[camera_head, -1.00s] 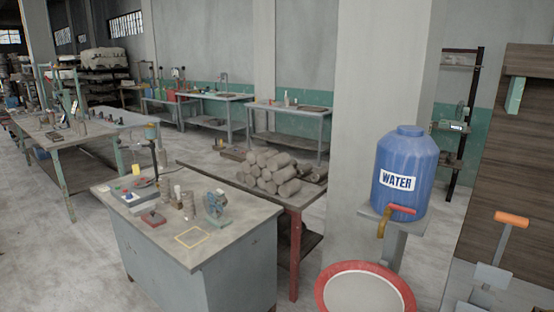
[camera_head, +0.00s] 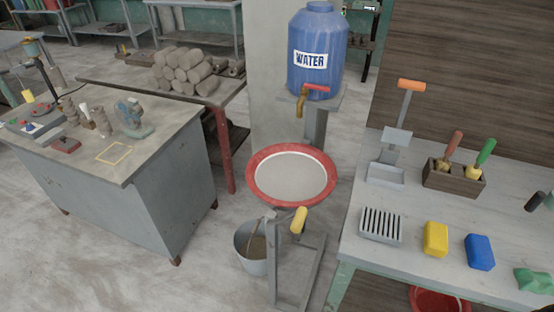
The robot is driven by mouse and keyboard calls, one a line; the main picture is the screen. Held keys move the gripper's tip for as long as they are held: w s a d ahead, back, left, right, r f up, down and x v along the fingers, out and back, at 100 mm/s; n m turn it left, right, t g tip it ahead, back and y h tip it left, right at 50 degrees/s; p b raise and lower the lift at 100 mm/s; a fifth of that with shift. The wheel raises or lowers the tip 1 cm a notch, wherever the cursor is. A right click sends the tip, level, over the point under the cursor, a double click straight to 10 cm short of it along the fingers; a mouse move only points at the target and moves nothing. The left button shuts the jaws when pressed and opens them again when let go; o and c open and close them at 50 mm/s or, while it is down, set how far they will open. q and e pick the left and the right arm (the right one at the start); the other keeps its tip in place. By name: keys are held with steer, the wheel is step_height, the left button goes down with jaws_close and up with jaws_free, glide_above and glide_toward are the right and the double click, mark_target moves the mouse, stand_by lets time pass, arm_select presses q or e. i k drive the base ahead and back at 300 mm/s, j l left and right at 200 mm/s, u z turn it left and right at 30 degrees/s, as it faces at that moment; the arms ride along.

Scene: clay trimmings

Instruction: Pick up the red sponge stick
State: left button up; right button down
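A stick with a red-brown handle (camera_head: 453,144) stands tilted in a small dark wooden box (camera_head: 455,183) on the table at the right. Its lower end looks yellow, like a sponge, and is partly hidden by the box. A similar stick with a green handle (camera_head: 485,152) leans in the same box, to its right. Neither of my grippers is in view.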

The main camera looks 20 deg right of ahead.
mark_target(442, 164)
steer(key=z, duration=1.75)
